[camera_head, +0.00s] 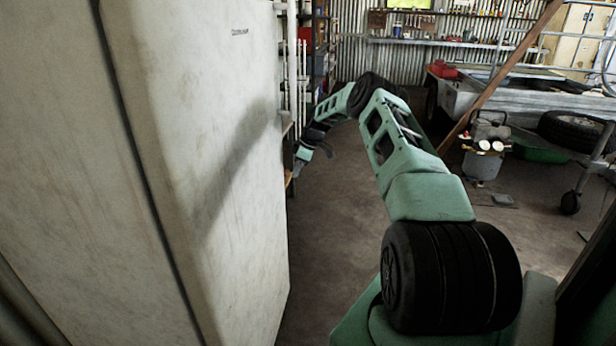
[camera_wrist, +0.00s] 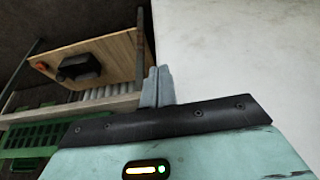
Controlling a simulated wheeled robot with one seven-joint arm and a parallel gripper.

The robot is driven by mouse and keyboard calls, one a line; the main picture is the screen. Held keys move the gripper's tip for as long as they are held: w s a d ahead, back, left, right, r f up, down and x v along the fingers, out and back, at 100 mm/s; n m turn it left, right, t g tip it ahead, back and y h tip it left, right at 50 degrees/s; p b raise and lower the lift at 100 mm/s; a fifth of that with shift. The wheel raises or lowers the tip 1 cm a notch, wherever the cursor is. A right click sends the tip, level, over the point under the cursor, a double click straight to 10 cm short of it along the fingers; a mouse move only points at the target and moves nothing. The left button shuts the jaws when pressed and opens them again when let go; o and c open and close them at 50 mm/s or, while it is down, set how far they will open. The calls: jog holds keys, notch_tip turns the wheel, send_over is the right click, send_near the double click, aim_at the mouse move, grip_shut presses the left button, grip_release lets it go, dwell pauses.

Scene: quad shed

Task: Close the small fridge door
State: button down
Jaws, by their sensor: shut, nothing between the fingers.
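The fridge is a large off-white, stained cabinet (camera_head: 60,170) at the left of the head view. Its door (camera_head: 210,150) has a small dark label near the top. A narrow dark seam runs between door and cabinet; I cannot tell how far the door stands from shut. My arm reaches past the door's far edge, and my gripper (camera_head: 301,163) is low beside that edge, partly hidden. In the wrist view my gripper (camera_wrist: 157,86) has its grey fingers together and empty, with the pale door surface (camera_wrist: 235,60) close on the right. Contact is not clear.
A wooden board with a black fitting (camera_wrist: 95,62) and a green crate (camera_wrist: 50,140) are left of the fingers in the wrist view. A trailer (camera_head: 480,98) and a grey compressor-like tank (camera_head: 483,158) stand at the right. The concrete floor (camera_head: 335,225) between is clear.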

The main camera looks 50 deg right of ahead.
jog(key=v, duration=1)
jog(key=shift+s+d, duration=0.25)
jog(key=shift+s, duration=0.2)
